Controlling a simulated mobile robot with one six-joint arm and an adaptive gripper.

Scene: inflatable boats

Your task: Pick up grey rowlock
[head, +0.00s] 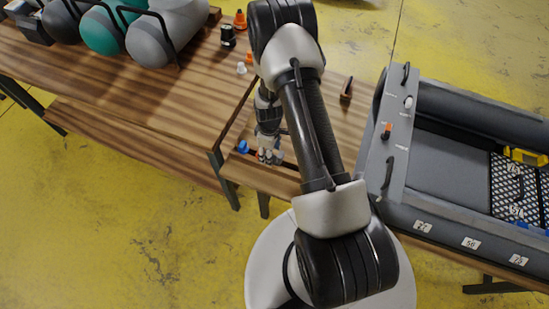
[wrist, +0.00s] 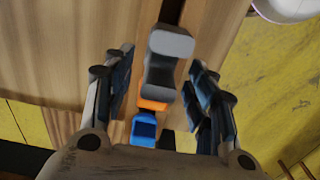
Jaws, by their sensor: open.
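The grey rowlock (wrist: 168,68) is in the middle of the wrist view, between the two fingers of my gripper (wrist: 160,60). It has a wide top, a narrower waist and a wider lower end. My gripper is open, with a finger on each side and a visible gap to the rowlock. In the head view my gripper (head: 269,140) is low over the small wooden bench; the grey rowlock cannot be told apart from the fingers there.
An orange piece (wrist: 153,104) and a blue piece (wrist: 144,129) sit close to the rowlock. The blue one also shows in the head view (head: 243,146). A grey boat (head: 450,135) stands at right. A white piece (head: 241,68) and a black piece (head: 227,36) are on the wood.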

